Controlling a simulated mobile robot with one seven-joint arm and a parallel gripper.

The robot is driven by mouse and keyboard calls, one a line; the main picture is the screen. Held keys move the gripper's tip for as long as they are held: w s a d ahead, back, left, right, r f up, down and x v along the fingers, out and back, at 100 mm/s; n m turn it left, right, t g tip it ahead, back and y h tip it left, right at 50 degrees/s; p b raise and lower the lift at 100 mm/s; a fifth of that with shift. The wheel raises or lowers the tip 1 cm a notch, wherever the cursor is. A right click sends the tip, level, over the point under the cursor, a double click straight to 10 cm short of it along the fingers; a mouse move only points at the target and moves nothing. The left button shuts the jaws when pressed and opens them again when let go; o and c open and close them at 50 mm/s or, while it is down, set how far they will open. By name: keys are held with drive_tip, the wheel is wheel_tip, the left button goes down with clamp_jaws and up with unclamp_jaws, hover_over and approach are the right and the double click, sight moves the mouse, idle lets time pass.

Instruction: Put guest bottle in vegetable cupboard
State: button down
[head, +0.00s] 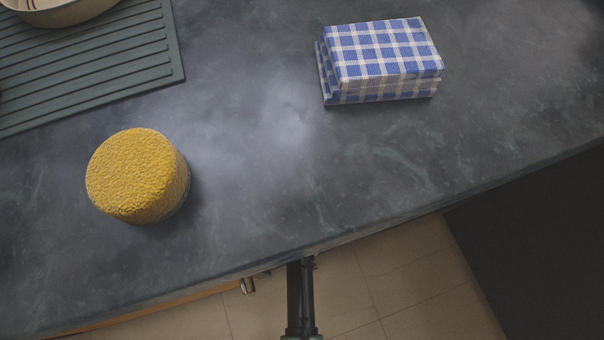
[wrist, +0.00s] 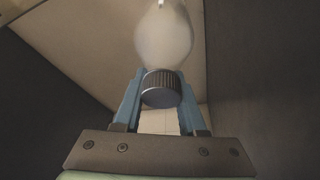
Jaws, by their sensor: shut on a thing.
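My gripper (wrist: 160,78) is in the wrist view, its two blue fingers shut on a bottle (wrist: 164,38) at the dark ribbed cap. The bottle has a pale, rounded, cloudy body that runs out of the top of the picture. Dark panels flank it on both sides, with a beige surface behind. I cannot tell whether these panels belong to the vegetable cupboard. In the head view the bottle and gripper do not show; part of my arm hangs below the counter edge. A wooden front with a small metal handle shows under the counter there, mostly hidden.
The dark marbled counter (head: 270,165) holds a yellow-topped round canister (head: 135,175), a stack of blue-checked cloths (head: 385,55), and a green ribbed drainer (head: 90,65) with a bowl (head: 55,10) on it. Tiled floor (head: 390,285) lies in front, with a dark area (head: 540,250) at right.

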drive_tip(key=shift+w+f, duration=0.1)
drive_tip(key=shift+f, duration=0.35)
drive_tip(key=shift+r, duration=0.1)
drive_tip(key=shift+c, duration=2.4)
unclamp_jaws()
drive_tip(key=shift+f, duration=0.2)
drive_tip(key=p+v, duration=0.4)
drive_tip(key=v, duration=0.3)
drive_tip(key=shift+r+p, duration=0.25)
drive_tip(key=shift+p, duration=0.05)
drive_tip(key=shift+r, duration=0.15)
